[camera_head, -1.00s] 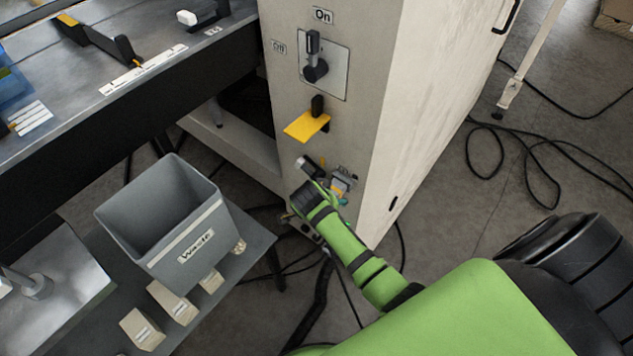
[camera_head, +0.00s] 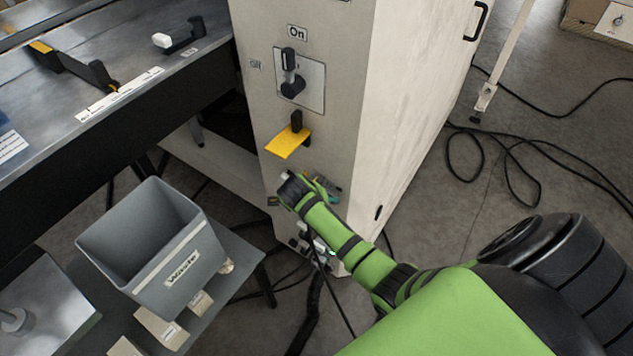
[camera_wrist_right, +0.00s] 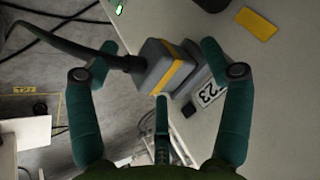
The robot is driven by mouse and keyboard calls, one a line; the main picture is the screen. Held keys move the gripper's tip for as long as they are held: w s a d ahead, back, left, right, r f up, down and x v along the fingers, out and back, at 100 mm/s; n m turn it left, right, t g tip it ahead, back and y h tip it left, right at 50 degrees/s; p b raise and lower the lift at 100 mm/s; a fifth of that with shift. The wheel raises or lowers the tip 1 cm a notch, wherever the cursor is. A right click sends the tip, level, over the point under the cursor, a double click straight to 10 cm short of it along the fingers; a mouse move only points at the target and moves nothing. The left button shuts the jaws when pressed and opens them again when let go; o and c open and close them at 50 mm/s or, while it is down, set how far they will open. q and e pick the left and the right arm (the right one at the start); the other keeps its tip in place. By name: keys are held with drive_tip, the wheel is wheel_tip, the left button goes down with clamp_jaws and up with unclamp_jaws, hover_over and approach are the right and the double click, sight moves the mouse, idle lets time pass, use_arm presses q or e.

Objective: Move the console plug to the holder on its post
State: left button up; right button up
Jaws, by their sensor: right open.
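The console plug (camera_wrist_right: 160,68), a grey block with a yellow band and a black cable out of its left side, shows in the right wrist view. It sits against a dark grey housing (camera_wrist_right: 196,62) on the pale cabinet, beside a label. My right gripper (camera_wrist_right: 157,52) is open, with teal fingers on either side of the plug and clear space between. In the head view the right gripper (camera_head: 328,188) is at the lower front of the cabinet, largely hidden by my green wrist, as is the plug. I cannot identify the holder or its post. My left gripper is out of view.
The cabinet (camera_head: 400,100) has a switch panel (camera_head: 300,80) and a yellow shelf (camera_head: 288,141) above my right gripper. A grey waste bin (camera_head: 190,270) stands to the left. Black cables (camera_head: 480,150) lie on the floor.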

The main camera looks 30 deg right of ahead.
drive_tip(key=c, duration=1.2)
drive_tip(key=shift+r, duration=0.15)
drive_tip(key=shift+c, duration=0.5)
drive_tip(key=shift+o, duration=0.4)
drive_tip(key=shift+d+r, duration=0.1)
drive_tip(key=shift+c, duration=1.4)
drive_tip(key=shift+w, duration=0.15)
drive_tip(key=shift+r, duration=0.1)
drive_tip(key=shift+a+p, duration=0.4)
drive_tip(key=shift+a, duration=0.15)
